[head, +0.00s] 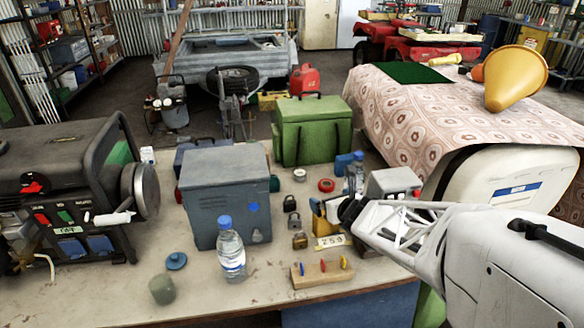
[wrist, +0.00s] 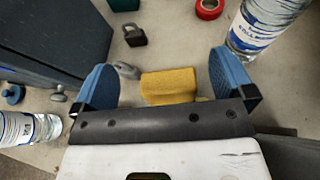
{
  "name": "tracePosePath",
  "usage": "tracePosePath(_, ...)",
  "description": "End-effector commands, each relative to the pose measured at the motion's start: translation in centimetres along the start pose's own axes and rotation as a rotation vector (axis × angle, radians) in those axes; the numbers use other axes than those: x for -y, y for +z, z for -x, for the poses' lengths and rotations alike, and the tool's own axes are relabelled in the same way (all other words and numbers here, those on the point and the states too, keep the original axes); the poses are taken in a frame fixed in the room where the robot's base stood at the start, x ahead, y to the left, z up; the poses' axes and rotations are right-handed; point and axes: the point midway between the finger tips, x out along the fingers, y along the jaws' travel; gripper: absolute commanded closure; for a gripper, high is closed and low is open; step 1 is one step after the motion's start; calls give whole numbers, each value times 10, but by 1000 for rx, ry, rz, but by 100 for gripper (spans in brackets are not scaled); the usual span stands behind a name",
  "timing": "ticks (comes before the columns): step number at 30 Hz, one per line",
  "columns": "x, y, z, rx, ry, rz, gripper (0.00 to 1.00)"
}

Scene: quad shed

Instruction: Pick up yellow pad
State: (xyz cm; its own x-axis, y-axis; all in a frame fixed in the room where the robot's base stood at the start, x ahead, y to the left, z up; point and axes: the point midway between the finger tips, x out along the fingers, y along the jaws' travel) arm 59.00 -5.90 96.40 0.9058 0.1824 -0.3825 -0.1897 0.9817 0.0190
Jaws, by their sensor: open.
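The yellow pad (wrist: 168,84) is a small, soft-looking block, lying on the workbench in the wrist view. Its near side is partly hidden by the dark front edge of my gripper. My gripper (wrist: 164,74) is open, with one blue finger on each side of the pad and a visible gap to each. Nothing is held. In the head view, my gripper (head: 333,212) reaches in from the right, low over the bench, and a yellow patch, likely the pad (head: 324,228), shows at its fingers.
Padlocks (head: 290,204) and a grey-blue metal box (head: 222,205) stand left of the gripper. A water bottle (head: 231,252) stands in front of the box; another bottle (wrist: 258,25) is close to the right finger. Red tape (head: 326,185) lies behind. A pegged wooden board (head: 310,281) lies nearer the front edge.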

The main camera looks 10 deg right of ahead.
Motion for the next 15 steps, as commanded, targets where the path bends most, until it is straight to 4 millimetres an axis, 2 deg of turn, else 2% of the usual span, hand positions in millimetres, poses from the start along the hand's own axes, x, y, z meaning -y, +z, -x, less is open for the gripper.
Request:
tracePosePath(6,0,-19,-8,-1,0,-1,0)
tracePosePath(15,1,-22,-10,0,0,-1,0)
